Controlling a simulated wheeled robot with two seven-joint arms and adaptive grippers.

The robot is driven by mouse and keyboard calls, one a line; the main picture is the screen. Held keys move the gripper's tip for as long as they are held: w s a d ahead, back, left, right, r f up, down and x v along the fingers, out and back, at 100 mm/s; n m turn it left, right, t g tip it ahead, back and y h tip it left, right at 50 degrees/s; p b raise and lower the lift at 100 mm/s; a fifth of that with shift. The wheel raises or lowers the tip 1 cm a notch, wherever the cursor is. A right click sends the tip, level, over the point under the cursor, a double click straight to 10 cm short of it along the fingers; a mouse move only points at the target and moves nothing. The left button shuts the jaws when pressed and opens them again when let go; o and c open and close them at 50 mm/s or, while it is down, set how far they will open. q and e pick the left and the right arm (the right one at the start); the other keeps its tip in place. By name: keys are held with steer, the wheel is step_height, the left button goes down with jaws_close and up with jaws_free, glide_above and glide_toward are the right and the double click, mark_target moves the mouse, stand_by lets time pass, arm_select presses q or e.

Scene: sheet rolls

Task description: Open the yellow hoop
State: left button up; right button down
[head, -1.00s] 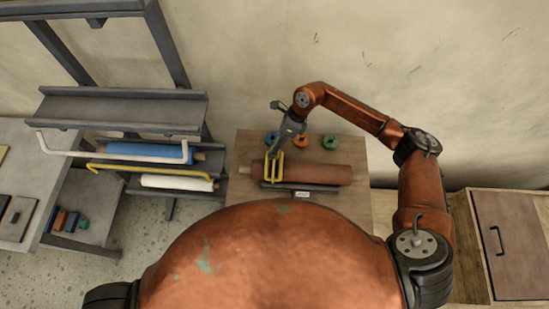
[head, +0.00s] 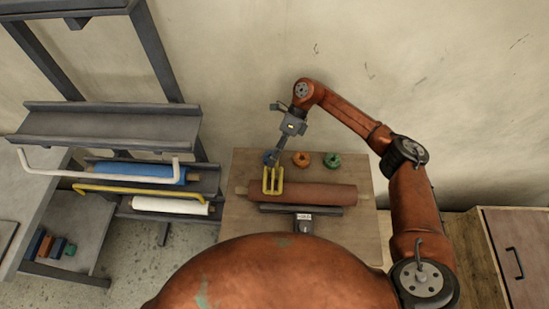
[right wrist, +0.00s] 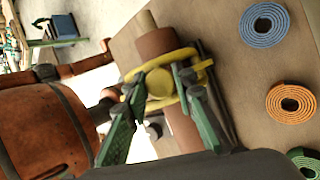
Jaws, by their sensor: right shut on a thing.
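The yellow hoop (head: 140,190) is a bent bar on the rack at the left of the head view. It lies between a blue roll (head: 140,172) and a white roll (head: 170,206). My right gripper (head: 274,162) is far to its right, above the wooden table, shut on a yellow forked clip (head: 273,183). The clip sits around the left part of a brown roll (head: 315,194). In the right wrist view, the green fingers of my gripper (right wrist: 158,84) are on either side of the clip's round yellow knob (right wrist: 160,82). My left gripper is not in view.
Blue, orange (head: 302,159) and green (head: 332,160) coils lie behind the brown roll on the wooden table (head: 235,225). A white hoop (head: 110,166) is above the yellow one on the rack. A wooden cabinet (head: 505,240) stands at the right.

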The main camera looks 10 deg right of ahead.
steer(key=c, duration=1.6)
jaws_free()
step_height(320, 180, up, 10)
steer(key=shift+r, duration=0.1)
